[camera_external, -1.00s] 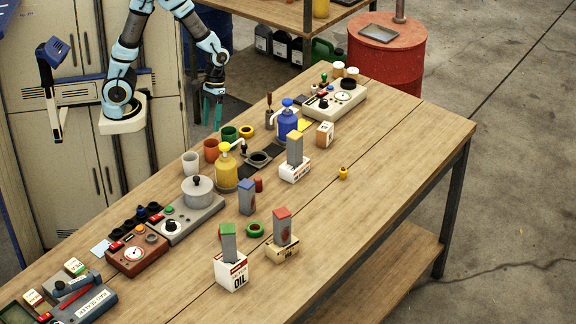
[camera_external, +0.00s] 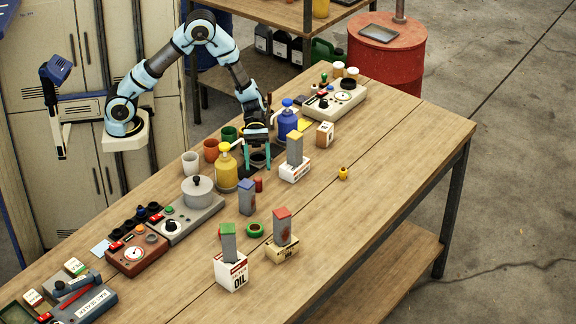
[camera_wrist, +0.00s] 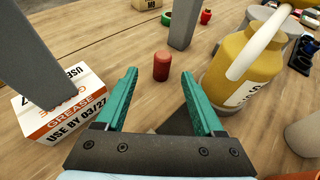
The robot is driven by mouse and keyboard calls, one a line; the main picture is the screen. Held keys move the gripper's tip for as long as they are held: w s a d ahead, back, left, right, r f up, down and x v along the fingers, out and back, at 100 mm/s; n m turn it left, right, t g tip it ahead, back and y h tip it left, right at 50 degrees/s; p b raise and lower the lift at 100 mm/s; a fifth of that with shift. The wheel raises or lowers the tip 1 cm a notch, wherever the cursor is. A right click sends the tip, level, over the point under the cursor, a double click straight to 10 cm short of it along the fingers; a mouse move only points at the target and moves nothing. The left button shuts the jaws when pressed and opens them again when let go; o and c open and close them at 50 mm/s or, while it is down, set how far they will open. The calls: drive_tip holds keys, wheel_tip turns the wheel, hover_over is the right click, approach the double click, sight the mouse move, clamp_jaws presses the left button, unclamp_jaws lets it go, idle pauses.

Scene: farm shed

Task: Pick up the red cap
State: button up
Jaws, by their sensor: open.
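The red cap (camera_external: 258,184) is a small upright red cylinder on the wooden bench, between the yellow pump bottle (camera_external: 226,170) and the blue-topped grey block (camera_external: 247,197). In the wrist view the red cap (camera_wrist: 161,66) stands ahead of my gripper (camera_wrist: 158,76), roughly centred between the green fingers but beyond their tips. My gripper (camera_external: 256,168) is open and empty, pointing down over the bench just behind the cap. The fingers do not appear to touch it.
The yellow bottle (camera_wrist: 243,62) is close on the right in the wrist view. A grease box (camera_wrist: 62,108) with a grey block stands close on the left. A blue pump bottle (camera_external: 287,125) is behind. The bench's right side (camera_external: 370,200) is mostly clear.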

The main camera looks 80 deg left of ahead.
sight(258, 178)
drive_tip(key=p+x, duration=0.1)
drive_tip(key=x, duration=0.1)
drive_tip(key=p+x, duration=0.1)
drive_tip(key=x, duration=0.2)
drive_tip(key=shift+s+d+f, duration=0.25)
clamp_jaws()
idle(0.4)
